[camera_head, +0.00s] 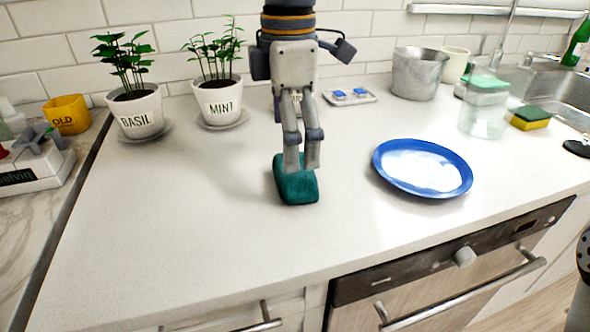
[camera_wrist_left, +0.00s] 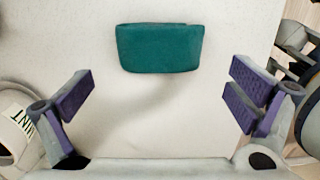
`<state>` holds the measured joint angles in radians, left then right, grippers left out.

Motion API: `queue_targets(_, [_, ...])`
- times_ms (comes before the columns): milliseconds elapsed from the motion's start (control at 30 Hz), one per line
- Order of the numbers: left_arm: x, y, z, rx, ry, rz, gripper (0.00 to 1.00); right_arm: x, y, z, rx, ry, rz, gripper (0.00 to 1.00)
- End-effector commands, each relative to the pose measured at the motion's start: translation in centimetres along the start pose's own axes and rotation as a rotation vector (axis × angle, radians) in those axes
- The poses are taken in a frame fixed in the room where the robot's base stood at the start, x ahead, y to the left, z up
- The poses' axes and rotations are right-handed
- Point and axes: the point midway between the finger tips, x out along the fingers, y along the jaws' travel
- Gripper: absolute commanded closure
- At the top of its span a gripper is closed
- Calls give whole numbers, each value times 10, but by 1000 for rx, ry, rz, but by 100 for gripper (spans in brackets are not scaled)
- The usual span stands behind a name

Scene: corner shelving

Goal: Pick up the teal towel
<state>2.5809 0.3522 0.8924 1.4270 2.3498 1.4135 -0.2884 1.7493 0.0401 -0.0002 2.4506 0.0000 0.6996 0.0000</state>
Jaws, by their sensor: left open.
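The teal towel (camera_head: 297,188) is a folded, block-like bundle on the white countertop. It lies near the middle of the counter, left of the blue plate. My left gripper (camera_head: 302,167) is over the towel in the head view, pointing down. In the left wrist view the towel (camera_wrist_left: 160,48) lies ahead of the open fingers, near the top of the picture. The gap between the fingers (camera_wrist_left: 162,98) is empty. The fingers seem apart from the towel; the exact height above it is hard to tell. My right gripper is not in view.
A blue-rimmed plate (camera_head: 422,168) lies right of the towel. Basil (camera_head: 136,113) and mint (camera_head: 220,101) pots stand at the back left. A grey bucket (camera_head: 418,73), a clear jar (camera_head: 484,108) and a sponge (camera_head: 530,117) stand at the back right. The counter's front left is clear.

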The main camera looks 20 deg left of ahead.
Motion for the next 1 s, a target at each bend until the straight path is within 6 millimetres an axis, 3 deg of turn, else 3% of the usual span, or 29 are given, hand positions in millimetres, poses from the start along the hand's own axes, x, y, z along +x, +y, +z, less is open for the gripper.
queue_targets(333, [54,-2,5,-2,1,1,0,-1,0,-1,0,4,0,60])
queue_targets(567, [55,-2,5,-2,0,2,2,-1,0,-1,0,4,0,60])
queue_targets(700, [55,-2,5,-2,0,2,31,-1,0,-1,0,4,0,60])
queue_targets(1000, [55,-2,5,-2,0,2,32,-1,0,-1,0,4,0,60])
